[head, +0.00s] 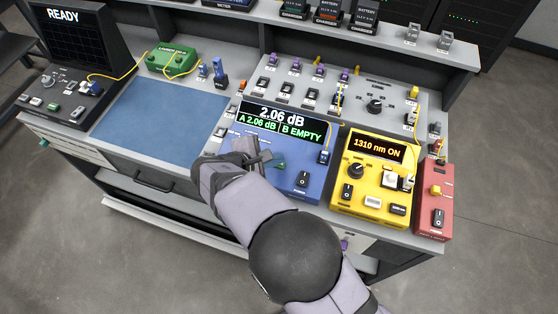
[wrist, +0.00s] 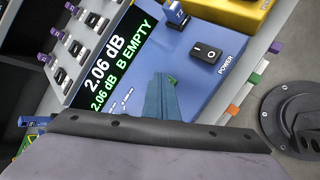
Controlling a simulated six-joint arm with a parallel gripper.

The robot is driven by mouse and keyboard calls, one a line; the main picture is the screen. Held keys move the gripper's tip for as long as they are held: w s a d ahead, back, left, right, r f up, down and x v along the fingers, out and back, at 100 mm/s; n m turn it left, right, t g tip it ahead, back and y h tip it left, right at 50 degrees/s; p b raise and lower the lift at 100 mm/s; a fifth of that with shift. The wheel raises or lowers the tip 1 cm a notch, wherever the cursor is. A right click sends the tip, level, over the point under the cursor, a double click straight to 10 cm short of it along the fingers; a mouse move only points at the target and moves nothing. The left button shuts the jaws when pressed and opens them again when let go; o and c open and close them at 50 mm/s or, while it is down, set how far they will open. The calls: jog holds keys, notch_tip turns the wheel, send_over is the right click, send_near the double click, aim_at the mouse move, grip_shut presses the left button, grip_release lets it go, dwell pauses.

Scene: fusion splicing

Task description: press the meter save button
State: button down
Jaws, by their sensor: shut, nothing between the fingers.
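The blue meter (head: 300,157) stands on the bench, with a lit display (head: 283,118) reading 2.06 dB, A 2.06 dB and B EMPTY. In the wrist view the meter (wrist: 203,77) fills the middle. My gripper (head: 266,157) is shut and empty over the meter's lower front face. In the wrist view the closed fingers (wrist: 160,84) point at the face below the display. I cannot tell whether the fingers touch anything.
A black power switch (head: 303,179) sits on the meter to the right of the fingers. A yellow light source (head: 371,177) and a red box (head: 435,200) stand further right. A blue mat (head: 160,118) lies clear to the left. Connector rows and yellow fibres sit behind.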

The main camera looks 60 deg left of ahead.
jog(key=shift+r+p, duration=0.55)
jog(key=shift+r, duration=0.3)
notch_tip(320, 180, up, 5)
jog(key=p, duration=0.3)
dwell(0.3)
dwell(0.6)
